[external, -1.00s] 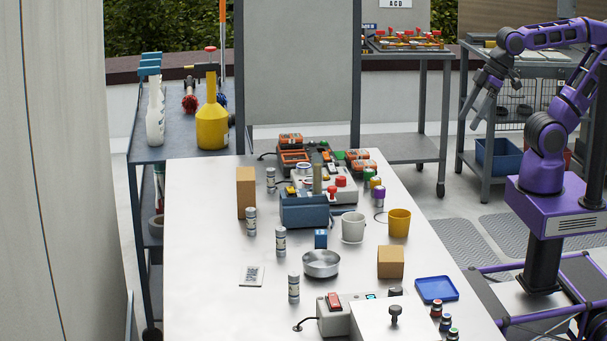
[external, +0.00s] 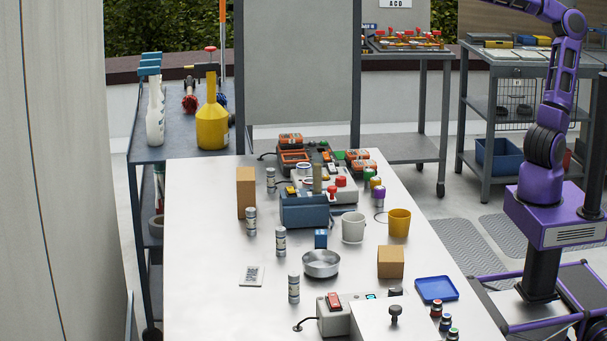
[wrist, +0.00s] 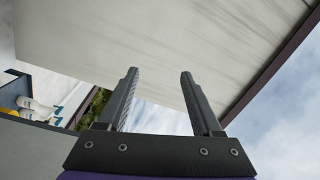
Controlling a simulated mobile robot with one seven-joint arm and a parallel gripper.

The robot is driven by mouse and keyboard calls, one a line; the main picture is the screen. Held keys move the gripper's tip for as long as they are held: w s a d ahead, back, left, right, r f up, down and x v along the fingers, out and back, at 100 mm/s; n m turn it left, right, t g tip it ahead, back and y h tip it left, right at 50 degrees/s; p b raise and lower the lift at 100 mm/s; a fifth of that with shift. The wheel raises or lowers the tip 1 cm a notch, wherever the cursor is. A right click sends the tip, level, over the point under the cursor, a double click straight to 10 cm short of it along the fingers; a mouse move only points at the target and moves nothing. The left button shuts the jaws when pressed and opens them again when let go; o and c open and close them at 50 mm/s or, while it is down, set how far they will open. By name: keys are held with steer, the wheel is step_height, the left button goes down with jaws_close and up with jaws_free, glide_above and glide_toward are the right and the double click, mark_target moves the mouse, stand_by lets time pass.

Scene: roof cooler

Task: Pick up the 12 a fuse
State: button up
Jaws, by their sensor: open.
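Several grey cylindrical fuses with pale bands stand upright on the white table in the external view. One is near the front (external: 294,288), one is behind it (external: 281,241), one is further left (external: 251,221) and one is at the back (external: 270,179). Their ratings are too small to read, so I cannot tell which is the 12 A fuse. My gripper (wrist: 159,75) is open and empty in the wrist view, tilted towards a pale panel and sky. It is out of the external view, far from the fuses.
The table (external: 205,290) also holds a metal bowl (external: 321,264), a white cup (external: 353,228), a yellow cup (external: 399,222), an orange-brown block (external: 390,262), a taller block (external: 246,193), a blue tray (external: 436,289) and a blue device (external: 304,212). The left front is mostly clear.

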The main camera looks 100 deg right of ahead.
steer(key=s+d+r+m+t+h+b, duration=0.1)
steer(key=d+r+m+h, duration=0.6)
steer(key=r+m, duration=0.25)
steer(key=s+d+r+m+t+h+b, duration=0.1)
steer(key=d+r+m+h, duration=0.6)
steer(key=r+m, duration=0.25)
steer(key=s+d+r+m+g+h+b, duration=0.2)
steer(key=s+r+m+g+h, duration=1)
steer(key=m, duration=0.7)
steer(key=m+t+y, duration=0.8)
steer(key=m+y, duration=1.4)
steer(key=y, duration=0.5)
glide_above(294, 281)
steer(key=s+d, duration=0.2)
steer(key=d, duration=0.2)
step_height(294, 281, down, 67)
steer(key=s+f+n+g, duration=0.1)
steer(key=f, duration=0.6)
steer(key=a+f+n+g+b, duration=0.1)
steer(key=f, duration=0.6)
steer(key=s+f+n+g, duration=0.1)
steer(key=f, duration=0.6)
steer(key=shift+s+a+f+n+y+b, duration=0.2)
steer(key=shift+s+a+n+y+b, duration=0.1)
steer(key=shift+s+a+b, duration=0.1)
steer(key=shift+x, duration=2.6)
steer(key=shift+f, duration=0.15)
